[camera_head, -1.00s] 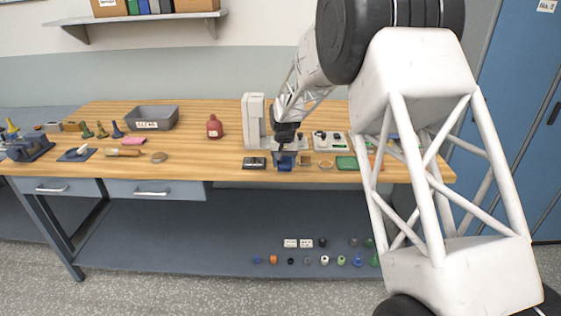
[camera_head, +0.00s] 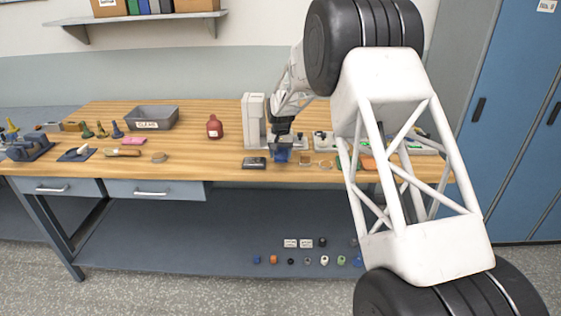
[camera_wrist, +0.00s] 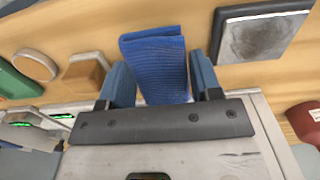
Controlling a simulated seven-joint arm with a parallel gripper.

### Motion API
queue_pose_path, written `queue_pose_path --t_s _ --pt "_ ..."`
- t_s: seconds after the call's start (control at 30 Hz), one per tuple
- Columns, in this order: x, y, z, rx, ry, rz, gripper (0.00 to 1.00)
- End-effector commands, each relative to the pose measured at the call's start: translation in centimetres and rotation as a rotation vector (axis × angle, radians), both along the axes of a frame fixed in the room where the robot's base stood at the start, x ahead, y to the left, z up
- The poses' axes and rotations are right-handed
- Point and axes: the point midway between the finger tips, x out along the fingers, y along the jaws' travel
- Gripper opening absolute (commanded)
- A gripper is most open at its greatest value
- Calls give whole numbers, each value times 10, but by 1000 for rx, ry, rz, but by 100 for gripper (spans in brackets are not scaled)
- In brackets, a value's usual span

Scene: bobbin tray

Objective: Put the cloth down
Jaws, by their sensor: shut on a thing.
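The blue folded cloth (camera_wrist: 158,65) is held between the two fingers of my gripper (camera_wrist: 163,85) in the wrist view. In the head view the cloth (camera_head: 281,156) hangs from my gripper (camera_head: 281,143), over the front part of the workbench beside the white machine. The gripper is shut on it. Whether the cloth's lower edge touches the bench top I cannot tell.
A dark flat block (camera_head: 254,163) lies just left of the cloth, and a small wooden block (camera_head: 305,160) to its right. The white machine (camera_head: 254,120) stands behind. A red bottle (camera_head: 214,127) and a grey bin (camera_head: 152,118) stand farther left on the wooden bench (camera_head: 200,178).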

Motion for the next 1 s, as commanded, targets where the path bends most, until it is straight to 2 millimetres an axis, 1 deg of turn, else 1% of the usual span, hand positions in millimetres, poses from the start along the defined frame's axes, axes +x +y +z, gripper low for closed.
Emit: queue_pose_path --t_s 0.13,0.43,0.93,0.97,1.0 --pt "0 0 -6 0 1 0 33" --pt "-1 0 -33 0 1 0 33" --pt "0 0 -38 0 0 0 33" --pt "0 0 -38 0 0 0 63" --pt "0 0 -38 0 0 0 69"
